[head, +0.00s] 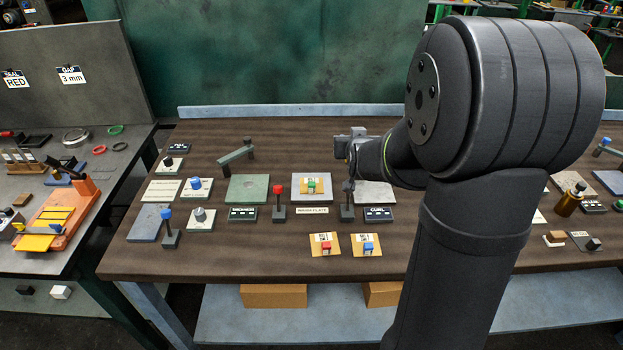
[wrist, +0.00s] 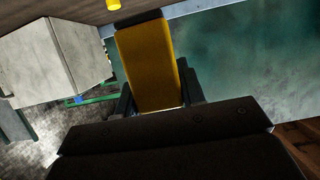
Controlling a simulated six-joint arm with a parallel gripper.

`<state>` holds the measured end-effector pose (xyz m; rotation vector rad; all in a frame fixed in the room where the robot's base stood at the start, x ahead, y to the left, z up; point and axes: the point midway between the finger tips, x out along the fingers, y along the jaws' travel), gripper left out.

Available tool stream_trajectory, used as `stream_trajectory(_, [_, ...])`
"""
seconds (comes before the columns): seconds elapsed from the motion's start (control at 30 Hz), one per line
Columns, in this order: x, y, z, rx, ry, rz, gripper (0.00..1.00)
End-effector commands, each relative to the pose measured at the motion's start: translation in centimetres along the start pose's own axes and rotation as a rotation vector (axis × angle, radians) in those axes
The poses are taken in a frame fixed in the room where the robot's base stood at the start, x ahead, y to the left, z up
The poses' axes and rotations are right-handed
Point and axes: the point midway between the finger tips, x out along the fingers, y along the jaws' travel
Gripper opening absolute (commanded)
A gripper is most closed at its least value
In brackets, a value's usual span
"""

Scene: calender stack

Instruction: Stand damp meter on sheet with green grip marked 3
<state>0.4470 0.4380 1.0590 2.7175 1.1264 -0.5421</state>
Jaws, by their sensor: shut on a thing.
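My gripper (head: 350,141) is above the back middle of the bench. In the wrist view my gripper (wrist: 158,95) is shut on a long yellow body with a dark end, which looks like the damp meter (wrist: 147,62). I cannot make the meter out in the head view. The tan sheet with the green grip (head: 311,185) lies on a pale plate, left of and below my gripper. A sheet with a red grip (head: 325,245) and one with a blue grip (head: 367,246) lie at the front. The numbers on their labels are too small to read.
A red-topped post (head: 278,202) and a dark post (head: 347,203) stand either side of the pale plate. A green-grey plate (head: 248,189) lies to the left. My arm hides part of the right side. The front left of the bench (head: 220,262) is clear.

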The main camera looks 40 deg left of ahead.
Motion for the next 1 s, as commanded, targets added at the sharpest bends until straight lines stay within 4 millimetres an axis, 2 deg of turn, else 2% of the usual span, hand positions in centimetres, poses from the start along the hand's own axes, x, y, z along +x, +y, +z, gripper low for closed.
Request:
stream_trajectory(0.17, [1.4, -2.4, 1.0, 0.000, -0.002, -0.004, 0.07])
stream_trajectory(0.4, [4.5, -7.4, 3.3, -0.001, -0.002, -0.004, 0.07])
stream_trajectory(0.53, [5.9, -9.4, 4.2, -0.002, -0.001, -0.003, 0.07])
stream_trajectory(0.77, [6.8, -10.7, 4.8, -0.001, 0.000, 0.000, 0.07])
stream_trajectory(1.0, [7.9, -10.7, 7.7, -0.002, -0.002, 0.000, 0.07])
